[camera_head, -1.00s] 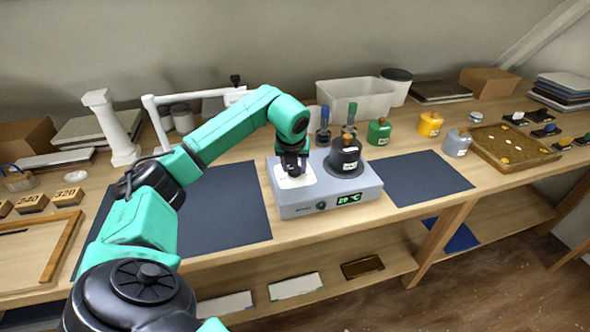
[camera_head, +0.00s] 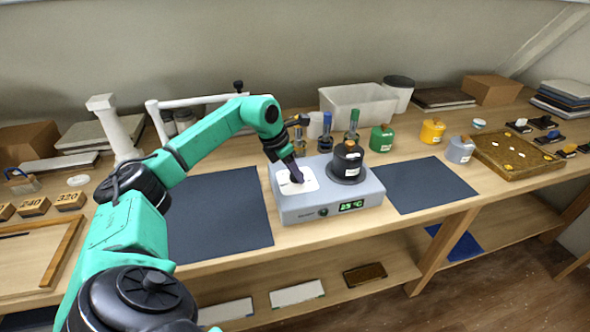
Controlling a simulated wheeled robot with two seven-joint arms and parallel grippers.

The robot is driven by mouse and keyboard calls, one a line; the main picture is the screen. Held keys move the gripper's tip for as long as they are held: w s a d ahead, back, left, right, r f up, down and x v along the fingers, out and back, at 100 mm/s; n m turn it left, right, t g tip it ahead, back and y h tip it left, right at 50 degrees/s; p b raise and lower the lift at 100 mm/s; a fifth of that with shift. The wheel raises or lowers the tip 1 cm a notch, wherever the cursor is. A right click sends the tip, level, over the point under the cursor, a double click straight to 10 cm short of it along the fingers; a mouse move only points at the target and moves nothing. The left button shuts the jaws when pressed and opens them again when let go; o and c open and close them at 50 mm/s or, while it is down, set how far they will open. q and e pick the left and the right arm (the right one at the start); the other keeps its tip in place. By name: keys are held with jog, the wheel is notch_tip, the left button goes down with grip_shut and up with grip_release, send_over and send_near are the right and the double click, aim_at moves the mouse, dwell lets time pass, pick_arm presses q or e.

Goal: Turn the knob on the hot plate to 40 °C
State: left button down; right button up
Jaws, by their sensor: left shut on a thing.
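The grey hot plate (camera_head: 345,197) stands on the bench with a lit green display (camera_head: 351,206) on its front, which seems to read in the mid-twenties °C. A white square panel (camera_head: 309,181) is on the left of its top. My left gripper (camera_head: 297,178) points down at this panel and is shut on the knob, which its fingers mostly hide. A black labelled bottle (camera_head: 347,160) stands on the round plate at the right of the top. A small round dark part (camera_head: 323,212) is on the front, left of the display. My right gripper is not in view.
Dark mats (camera_head: 425,184) lie on both sides. A white bin (camera_head: 357,104) is at the back. A wooden tray (camera_head: 512,152) is far right.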

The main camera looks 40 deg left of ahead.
pick_arm(q)
jog(key=m, duration=0.1)
jog(key=m+p, duration=0.1)
jog(key=m+h, duration=0.1)
jog(key=shift+w+a+r+m+g, duration=0.15)
jog(key=shift+r+m+g, duration=0.1)
jog(key=shift+m+g, duration=0.05)
jog(key=m+h+p, duration=0.1)
jog(key=m, duration=0.1)
jog(key=shift+m+g, duration=0.4)
jog(key=m, duration=0.1)
jog(key=m+g, duration=0.1)
jog(key=shift+w+a+f+m+h, duration=0.1)
jog(key=shift+w+m+h, duration=0.05)
jog(key=shift+m+h, duration=0.15)
jog(key=shift+w+m+g, duration=0.1)
jog(key=shift+m+g, duration=0.5)
jog(key=shift+m, duration=1.2)
jog(key=shift+c, duration=1.8)
grip_release()
jog(key=shift+a+f, duration=0.1)
